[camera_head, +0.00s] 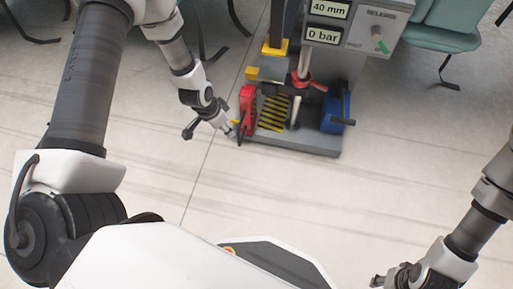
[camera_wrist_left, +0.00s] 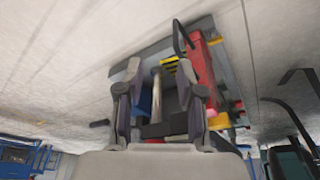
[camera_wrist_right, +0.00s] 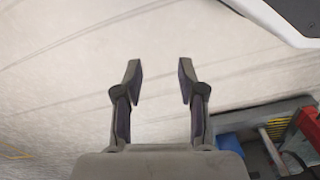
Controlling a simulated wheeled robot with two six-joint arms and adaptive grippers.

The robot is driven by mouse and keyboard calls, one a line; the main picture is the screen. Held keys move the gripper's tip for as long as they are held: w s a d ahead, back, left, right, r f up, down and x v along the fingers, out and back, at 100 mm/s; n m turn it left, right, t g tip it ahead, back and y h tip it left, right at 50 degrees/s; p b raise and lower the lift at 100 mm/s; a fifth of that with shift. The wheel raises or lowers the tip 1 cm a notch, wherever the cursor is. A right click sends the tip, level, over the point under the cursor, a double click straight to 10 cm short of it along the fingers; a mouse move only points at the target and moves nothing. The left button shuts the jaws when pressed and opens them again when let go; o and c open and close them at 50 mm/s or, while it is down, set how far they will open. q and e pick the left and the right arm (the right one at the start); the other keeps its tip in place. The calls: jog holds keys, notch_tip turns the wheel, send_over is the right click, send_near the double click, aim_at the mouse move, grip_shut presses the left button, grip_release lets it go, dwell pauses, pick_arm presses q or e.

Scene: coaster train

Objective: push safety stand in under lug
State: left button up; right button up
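The red stand (camera_head: 248,98), which looks like the safety stand, is upright at the left edge of the grey base, beside the striped patch (camera_head: 273,114). It has a black handle loop. It also shows in the left wrist view (camera_wrist_left: 202,62). A dark arm (camera_head: 266,88), perhaps the lug, sticks out above the striped patch; I cannot tell whether any of the stand is under it. My left gripper (camera_head: 228,130) is just left of the stand, open and empty; contact is unclear. My right gripper (camera_wrist_right: 158,78) is open and empty, far from the stand.
The grey base (camera_head: 315,143) carries a blue unit (camera_head: 337,108) at right, a red part (camera_head: 301,80) on the middle rod, and a panel (camera_head: 352,27) reading 40 mm and 0 bar. Green chairs (camera_head: 440,32) stand behind at right. The floor in front is clear.

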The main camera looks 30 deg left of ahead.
pick_arm(q)
jog(key=t+b, duration=0.1)
jog(key=b, duration=0.7)
send_near(239, 144)
jog(key=shift+n, duration=0.3)
jog(key=b+x, duration=0.3)
jog(key=w+b+x, duration=0.1)
jog(key=b+x, duration=0.2)
jog(key=b, duration=0.1)
jog(key=shift+w+b, duration=0.25)
jog(key=shift+b, duration=0.05)
jog(key=shift+w+d+f+b, duration=0.1)
jog(key=shift+w+f+b, duration=0.05)
jog(key=shift+f+b, duration=0.15)
jog(key=shift+r, duration=0.15)
pick_arm(e)
notch_tip(239, 144, down, 20)
jog(key=w, duration=0.2)
jog(key=shift+d+f+t, duration=0.15)
jog(key=shift+d+t, duration=0.15)
jog(key=shift+d, duration=0.1)
pick_arm(q)
grip_shut()
